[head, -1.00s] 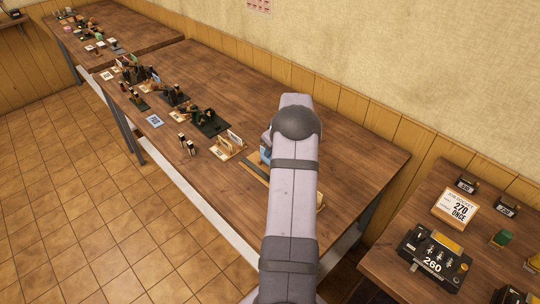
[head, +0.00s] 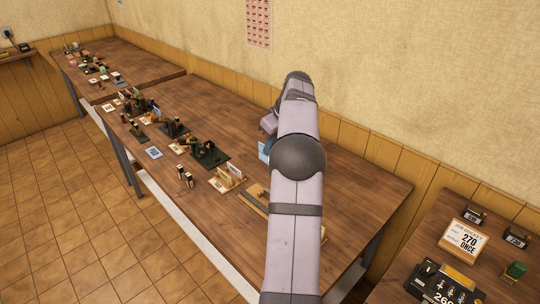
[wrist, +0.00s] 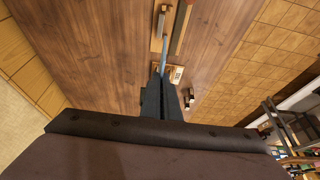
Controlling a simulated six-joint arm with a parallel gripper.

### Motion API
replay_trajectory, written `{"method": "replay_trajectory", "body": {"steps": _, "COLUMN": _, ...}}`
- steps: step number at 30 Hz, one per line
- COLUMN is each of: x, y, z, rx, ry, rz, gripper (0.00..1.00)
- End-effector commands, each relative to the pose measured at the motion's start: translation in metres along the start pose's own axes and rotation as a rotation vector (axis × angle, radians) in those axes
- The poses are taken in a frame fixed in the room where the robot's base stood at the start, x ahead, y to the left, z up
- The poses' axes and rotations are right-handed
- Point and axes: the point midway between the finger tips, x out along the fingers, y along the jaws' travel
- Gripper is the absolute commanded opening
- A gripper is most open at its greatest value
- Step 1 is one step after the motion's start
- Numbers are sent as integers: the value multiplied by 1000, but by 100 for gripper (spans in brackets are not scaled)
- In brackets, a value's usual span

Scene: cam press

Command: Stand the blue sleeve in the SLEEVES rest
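The blue sleeve is a thin light-blue panel (head: 264,150), partly hidden behind my arm in the head view. In the wrist view it shows nearly edge-on as a narrow blue strip (wrist: 166,58) at my fingertips. My gripper (wrist: 163,78) has its dark fingers close together on the sleeve. The sleeve hangs below the gripper, over the table; its lower edge is hard to see. A light wooden rest with upright white cards (head: 228,178) stands left of the sleeve in the head view. Its lettering is too small to read, so I cannot tell whether it is the SLEEVES rest.
A long wooden strip-like piece (head: 255,199) lies near the front edge, partly behind my arm. The table's back right is bare.

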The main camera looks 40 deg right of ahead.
Motion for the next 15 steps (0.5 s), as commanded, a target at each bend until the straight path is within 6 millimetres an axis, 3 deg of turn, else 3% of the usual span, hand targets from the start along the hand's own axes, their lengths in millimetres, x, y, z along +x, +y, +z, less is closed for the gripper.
{"method": "replay_trajectory", "body": {"steps": 8, "x": -9, "y": 6, "z": 2, "rx": 12, "ry": -1, "rz": 5, "gripper": 0}}
{"method": "replay_trajectory", "body": {"steps": 15, "x": -39, "y": 29, "z": 13, "rx": 60, "ry": 1, "rz": 26, "gripper": 0}}
